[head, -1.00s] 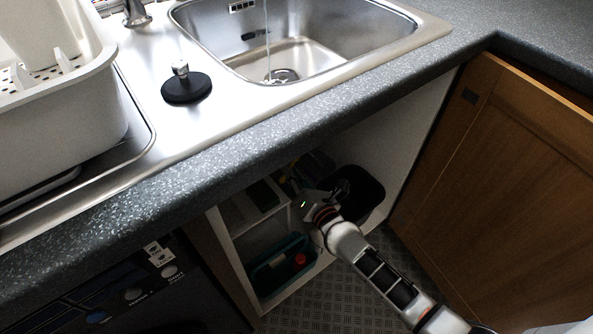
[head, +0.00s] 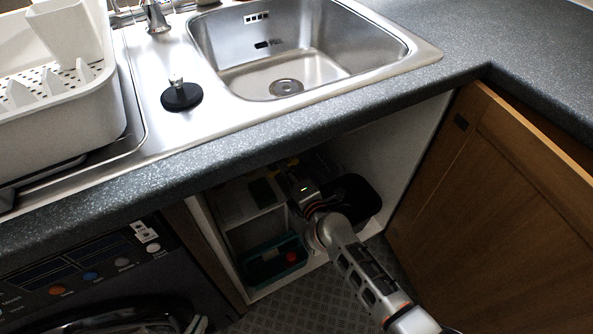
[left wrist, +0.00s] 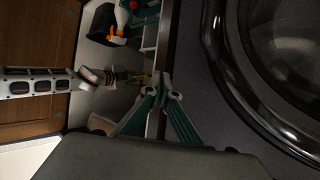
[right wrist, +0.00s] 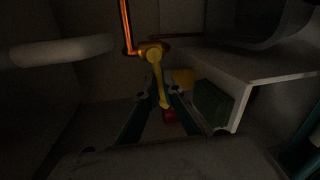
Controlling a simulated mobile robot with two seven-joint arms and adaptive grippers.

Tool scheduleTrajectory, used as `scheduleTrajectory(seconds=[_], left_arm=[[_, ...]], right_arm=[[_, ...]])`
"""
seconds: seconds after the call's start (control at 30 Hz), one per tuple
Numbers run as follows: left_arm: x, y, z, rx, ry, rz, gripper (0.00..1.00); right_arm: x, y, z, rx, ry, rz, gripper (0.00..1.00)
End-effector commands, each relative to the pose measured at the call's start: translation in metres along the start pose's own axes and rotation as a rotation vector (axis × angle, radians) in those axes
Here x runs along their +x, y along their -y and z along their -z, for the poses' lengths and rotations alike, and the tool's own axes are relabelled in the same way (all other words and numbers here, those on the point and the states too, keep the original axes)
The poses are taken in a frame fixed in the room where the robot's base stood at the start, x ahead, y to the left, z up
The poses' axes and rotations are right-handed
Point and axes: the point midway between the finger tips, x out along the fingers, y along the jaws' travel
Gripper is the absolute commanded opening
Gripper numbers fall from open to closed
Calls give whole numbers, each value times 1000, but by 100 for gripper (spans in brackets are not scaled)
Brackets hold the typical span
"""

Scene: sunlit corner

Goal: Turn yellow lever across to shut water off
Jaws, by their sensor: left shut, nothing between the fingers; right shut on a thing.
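In the right wrist view the yellow lever (right wrist: 154,68) runs from a round hub near a copper pipe (right wrist: 125,22) down between the fingers. My right gripper (right wrist: 160,91) is shut on the lever. In the head view my right gripper (head: 303,192) is inside the cupboard under the sink, and the lever is too dark to make out clearly. My left gripper (left wrist: 163,88) is shut and empty in the left wrist view, in front of the dark appliance.
A dark bin (head: 362,195) stands beside my right gripper. A teal caddy (head: 258,275) with a red-topped item sits low in the cupboard. A shelf panel (right wrist: 270,65) lies close right of the gripper. A wooden door (head: 500,190) stands open at right. The washing machine (head: 90,280) is at left.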

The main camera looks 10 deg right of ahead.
Motion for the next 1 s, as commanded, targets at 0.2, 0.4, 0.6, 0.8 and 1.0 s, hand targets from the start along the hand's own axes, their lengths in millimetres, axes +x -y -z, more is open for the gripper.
scheduleTrajectory(seconds=[0.2,0.4,0.6,0.8,1.0], left_arm=[[-2,4,-5,22,14,4,0],[-6,9,-13,33,33,10,0],[-6,9,-15,35,38,11,0],[-5,8,-16,33,39,11,0],[-4,8,-14,31,36,11,0]], right_arm=[[1,-6,8,93,-20,1,0],[1,-8,10,152,-32,2,0],[1,-7,11,174,-36,4,0],[1,-6,12,177,-37,4,0],[1,-6,12,176,-37,4,23]])
